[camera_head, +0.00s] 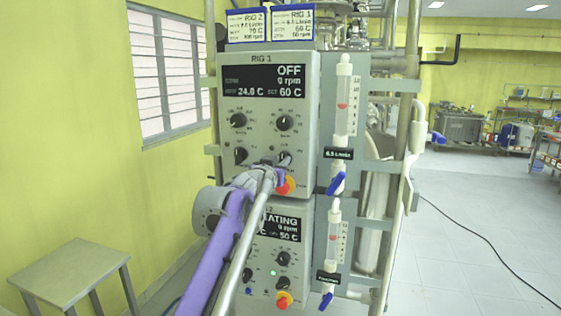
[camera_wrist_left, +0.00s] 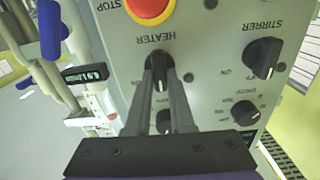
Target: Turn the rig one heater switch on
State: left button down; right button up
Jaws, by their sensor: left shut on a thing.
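The rig one panel (camera_head: 230,130) is a grey box whose display (camera_head: 263,81) reads OFF, 0 rpm, 24.8 C, set 60 C. Its heater switch (camera_head: 285,158) is a black knob at the lower right of the panel, just above the red stop button (camera_head: 284,186). My left gripper (camera_head: 272,170) reaches up to it from below. In the left wrist view, where the panel looks upside down, the two fingers of my left gripper (camera_wrist_left: 166,82) are shut on the black heater switch (camera_wrist_left: 158,64), one on each side. My right gripper is not in view.
The stirrer switch (camera_wrist_left: 262,58) sits beside the heater switch. The rig 2 panel (camera_head: 262,265) is directly below, its display partly hidden by my arm. Flow tubes with blue valves (camera_head: 336,183) stand at the right. A stool (camera_head: 65,267) is at lower left.

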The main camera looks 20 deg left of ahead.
pick_arm(q)
jog(key=m+p, duration=0.1)
jog(key=m, duration=0.1)
jog(key=shift+r+m+p, duration=0.2)
jog(key=shift+m+p, duration=0.15)
jog(key=shift+m, duration=0.05)
jog(key=shift+d+f+m+p, duration=0.15)
jog(key=shift+m+p, duration=0.85)
jog(key=shift+m, duration=1.2)
jog(key=shift+d+f+m+p, duration=0.1)
jog(key=shift+m+p, duration=0.9)
jog(key=shift+m, duration=1.2)
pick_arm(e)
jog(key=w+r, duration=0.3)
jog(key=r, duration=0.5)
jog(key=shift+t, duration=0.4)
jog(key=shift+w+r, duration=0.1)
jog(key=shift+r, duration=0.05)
pick_arm(q)
jog(key=c, duration=0.8)
grip_release()
jog(key=shift+f, duration=0.1)
